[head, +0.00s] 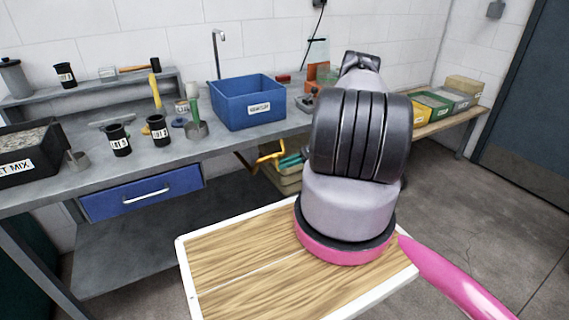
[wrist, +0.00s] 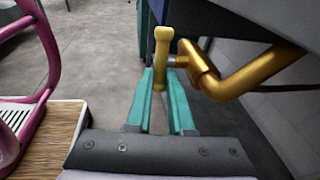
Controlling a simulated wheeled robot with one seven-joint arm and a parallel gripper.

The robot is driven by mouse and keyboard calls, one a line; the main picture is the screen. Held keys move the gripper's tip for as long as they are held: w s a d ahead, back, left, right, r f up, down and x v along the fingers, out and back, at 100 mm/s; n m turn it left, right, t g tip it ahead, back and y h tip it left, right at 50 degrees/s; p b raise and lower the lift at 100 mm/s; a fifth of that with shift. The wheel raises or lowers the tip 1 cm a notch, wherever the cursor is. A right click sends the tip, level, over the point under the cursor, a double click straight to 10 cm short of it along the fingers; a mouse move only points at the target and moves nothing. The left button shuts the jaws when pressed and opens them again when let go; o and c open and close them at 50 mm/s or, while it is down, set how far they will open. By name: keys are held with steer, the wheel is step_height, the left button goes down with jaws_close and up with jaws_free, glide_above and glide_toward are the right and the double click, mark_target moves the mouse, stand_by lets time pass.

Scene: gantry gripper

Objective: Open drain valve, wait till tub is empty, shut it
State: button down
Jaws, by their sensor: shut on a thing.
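The blue tub (head: 248,104) stands on the workbench with a white label on its front; its water level is not clear. Below the bench edge, a yellow drain pipe (head: 264,156) shows in the head view. In the wrist view the brass-coloured pipe (wrist: 240,82) bends at the right, and the pale yellow valve lever (wrist: 162,50) runs down between the fingers. My gripper (wrist: 161,98), with teal fingers, is shut on the lever. It also shows small beside the pipe in the head view (head: 291,160). No water stream is visible, and I cannot tell whether the valve is open.
The grey workbench (head: 60,187) holds black cups (head: 118,140), brushes and a black mix bin (head: 28,152). A blue drawer (head: 140,196) sits under it. Stacked trays (head: 286,181) are beneath the pipe. A low bench with bins (head: 447,102) stands at right. Open floor lies right.

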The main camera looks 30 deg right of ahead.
steer(key=shift+s+a+f+y, duration=0.1)
steer(key=shift+f+y, duration=0.35)
steer(key=shift+y, duration=0.65)
steer(key=shift+a, duration=0.1)
steer(key=c, duration=1.1)
jaws_free()
steer(key=d, duration=0.3)
steer(key=s+d, duration=0.1)
steer(key=d, duration=0.6)
steer(key=shift+s+d, duration=0.35)
